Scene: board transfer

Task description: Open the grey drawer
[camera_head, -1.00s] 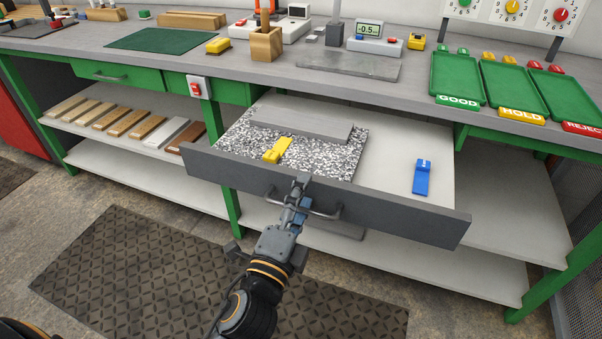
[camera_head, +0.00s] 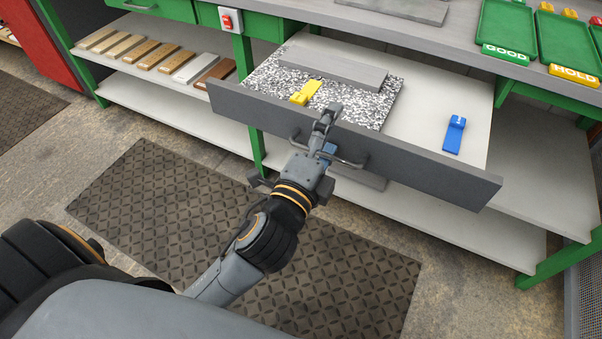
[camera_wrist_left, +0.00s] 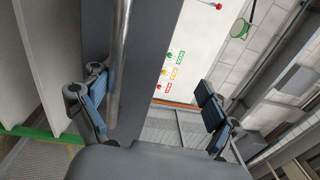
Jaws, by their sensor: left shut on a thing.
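The grey drawer (camera_head: 440,172) stands well out from the bench, its inside open to view in the head view. My left gripper (camera_head: 328,130) is at the bar handle (camera_head: 350,163) on the drawer front and is shut on it. One finger reaches up over the front's top edge. In the left wrist view the handle bar (camera_wrist_left: 120,55) runs between the fingers, close to the left one. My right gripper is not in view.
Inside the drawer are a speckled mat (camera_head: 372,107), a grey slab (camera_head: 335,66), a yellow piece (camera_head: 305,92) and a blue piece (camera_head: 454,133). Shelves with several small boards (camera_head: 157,55) lie left. A dark floor mat (camera_head: 150,190) lies in front.

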